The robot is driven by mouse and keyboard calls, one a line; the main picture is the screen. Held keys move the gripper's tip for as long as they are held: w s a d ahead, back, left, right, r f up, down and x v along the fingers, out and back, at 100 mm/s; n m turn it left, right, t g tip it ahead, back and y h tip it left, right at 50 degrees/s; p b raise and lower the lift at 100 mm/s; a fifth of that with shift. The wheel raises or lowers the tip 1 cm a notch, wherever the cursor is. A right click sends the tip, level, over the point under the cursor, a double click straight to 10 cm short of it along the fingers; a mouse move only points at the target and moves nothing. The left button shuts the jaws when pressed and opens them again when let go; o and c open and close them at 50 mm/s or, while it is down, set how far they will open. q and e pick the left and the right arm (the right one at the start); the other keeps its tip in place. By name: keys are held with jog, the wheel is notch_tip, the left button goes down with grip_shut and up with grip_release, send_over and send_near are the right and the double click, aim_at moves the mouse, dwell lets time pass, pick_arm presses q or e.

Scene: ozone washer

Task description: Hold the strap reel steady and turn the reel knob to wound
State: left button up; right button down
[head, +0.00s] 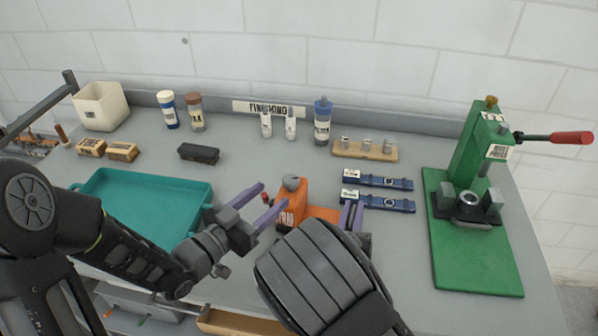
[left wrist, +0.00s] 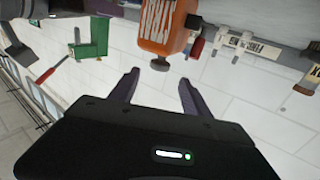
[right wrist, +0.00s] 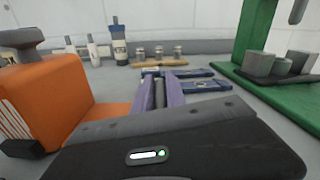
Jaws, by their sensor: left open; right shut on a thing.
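The strap reel (head: 290,207) is an orange block with a flat orange base on the grey bench, and it also shows in the left wrist view (left wrist: 160,22). Its grey reel knob (head: 291,184) is on top. My left gripper (head: 266,198) is open to the left of the reel. In the left wrist view the knob (left wrist: 160,64) appears just beyond and between the spread fingertips, apart from them. My right gripper (head: 352,214) is shut at the right end of the reel's base; the gripped part is mostly hidden between its purple fingers (right wrist: 163,92).
A teal tray (head: 195,188) lies to the left. Two blue straps (head: 385,182) lie right of the reel, close to my right gripper. A green press (head: 465,245) stands at the right. Bottles (head: 322,118) and a wooden block with weights (head: 365,152) stand behind.

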aim_at(291, 184)
pick_arm(q)
jog(key=x, duration=1.1)
jog(key=shift+d, duration=0.1)
grip_shut()
